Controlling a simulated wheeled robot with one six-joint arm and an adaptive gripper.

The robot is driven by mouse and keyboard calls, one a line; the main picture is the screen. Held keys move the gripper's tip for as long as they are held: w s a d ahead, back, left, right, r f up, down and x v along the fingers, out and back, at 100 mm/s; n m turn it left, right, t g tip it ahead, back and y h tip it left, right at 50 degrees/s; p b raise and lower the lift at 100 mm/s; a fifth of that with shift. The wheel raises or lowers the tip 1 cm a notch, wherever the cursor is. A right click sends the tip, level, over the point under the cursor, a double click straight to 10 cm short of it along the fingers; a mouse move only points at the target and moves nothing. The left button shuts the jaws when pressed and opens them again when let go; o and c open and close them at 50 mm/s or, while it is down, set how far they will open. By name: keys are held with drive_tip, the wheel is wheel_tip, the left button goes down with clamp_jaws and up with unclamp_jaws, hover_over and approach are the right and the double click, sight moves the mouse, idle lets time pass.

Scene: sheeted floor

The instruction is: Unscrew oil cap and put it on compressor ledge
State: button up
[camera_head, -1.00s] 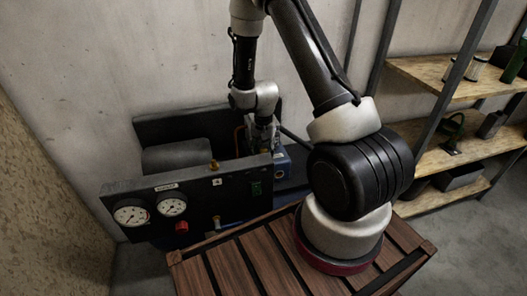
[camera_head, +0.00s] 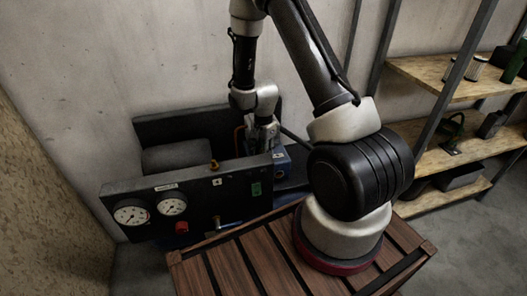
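The compressor stands against the wall, with a black front panel (camera_head: 225,195) and a blue body (camera_head: 283,162) behind the panel's right part. My gripper (camera_head: 270,148) points down beside the blue body, behind the panel's top edge. Its fingertips are small and partly hidden, so I cannot tell whether it is open or shut, or whether it touches anything. I cannot make out the oil cap at the gripper. A small brass-coloured piece (camera_head: 214,165) stands at the panel's top edge, left of my gripper; I cannot tell what it is. The panel's top edge (camera_head: 150,181) forms a narrow ledge.
Two round gauges (camera_head: 152,212) and a red knob (camera_head: 181,227) are on the panel's front. A slatted wooden crate (camera_head: 235,265) stands in front, under my arm's base. Wooden shelves (camera_head: 445,85) with several items stand at the right. A rough board (camera_head: 45,200) is at the left.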

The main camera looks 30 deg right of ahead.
clamp_jaws()
drive_tip(key=n, duration=0.9)
drive_tip(key=shift+n, duration=0.4)
drive_tip(key=n, duration=0.3)
drive_tip(key=shift+n, duration=0.4)
unclamp_jaws()
drive_tip(key=c, duration=0.4)
drive_tip(key=shift+r, duration=2.45)
drive_tip(key=shift+r, duration=0.2)
